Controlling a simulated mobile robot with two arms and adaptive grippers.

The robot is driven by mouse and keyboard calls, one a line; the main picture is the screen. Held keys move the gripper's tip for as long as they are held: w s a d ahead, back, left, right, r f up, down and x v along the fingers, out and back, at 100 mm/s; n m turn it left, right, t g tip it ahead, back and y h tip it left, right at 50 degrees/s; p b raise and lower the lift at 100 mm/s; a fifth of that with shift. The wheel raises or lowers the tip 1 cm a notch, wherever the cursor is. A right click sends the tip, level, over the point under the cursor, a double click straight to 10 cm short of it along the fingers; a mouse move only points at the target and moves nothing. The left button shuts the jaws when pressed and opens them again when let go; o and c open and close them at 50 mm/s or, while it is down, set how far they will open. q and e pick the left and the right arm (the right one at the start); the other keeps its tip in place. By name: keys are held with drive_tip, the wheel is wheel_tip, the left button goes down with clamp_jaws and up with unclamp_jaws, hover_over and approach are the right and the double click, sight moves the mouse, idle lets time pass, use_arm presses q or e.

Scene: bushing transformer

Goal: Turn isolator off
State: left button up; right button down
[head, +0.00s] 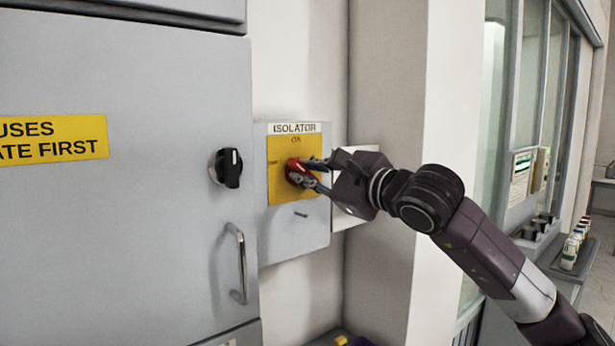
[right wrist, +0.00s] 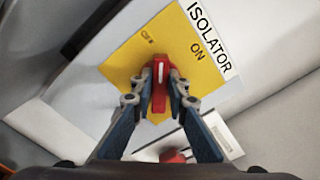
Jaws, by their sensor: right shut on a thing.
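The isolator is a grey box (head: 315,238) on the wall with a yellow plate (head: 281,188), marked ON at its top and OFF at its left. Its red rotary knob (head: 291,172) sits at the middle of the plate, partly hidden by my right gripper (head: 308,172). In the right wrist view the fingers are shut on both sides of the red knob (right wrist: 160,80). The white line on the knob points between the OFF and ON marks there. My left gripper is not in view.
A grey cabinet (head: 130,230) stands left of the isolator, with a black rotary switch (head: 228,167) and a bar handle (head: 238,262). A pale wall pillar (head: 450,110) is at the right. Bottles (head: 571,250) stand on a ledge farther right.

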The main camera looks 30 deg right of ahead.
drive_tip(key=n, duration=0.3)
drive_tip(key=shift+f+n+b, duration=0.15)
drive_tip(key=shift+n+b, duration=0.15)
drive_tip(key=shift+n, duration=0.1)
drive_tip(key=n, duration=0.4)
drive_tip(key=shift+a+f, duration=0.1)
drive_tip(key=shift+f, duration=0.05)
drive_tip(key=shift+n, duration=0.3)
drive_tip(key=c, duration=1.9)
unclamp_jaws()
drive_tip(key=shift+s+d, duration=0.15)
drive_tip(key=shift+s, duration=1.85)
drive_tip(key=shift+s+d, duration=0.2)
drive_tip(key=shift+s, duration=1.8)
drive_tip(key=shift+s+d, duration=0.15)
drive_tip(key=shift+s, duration=1.85)
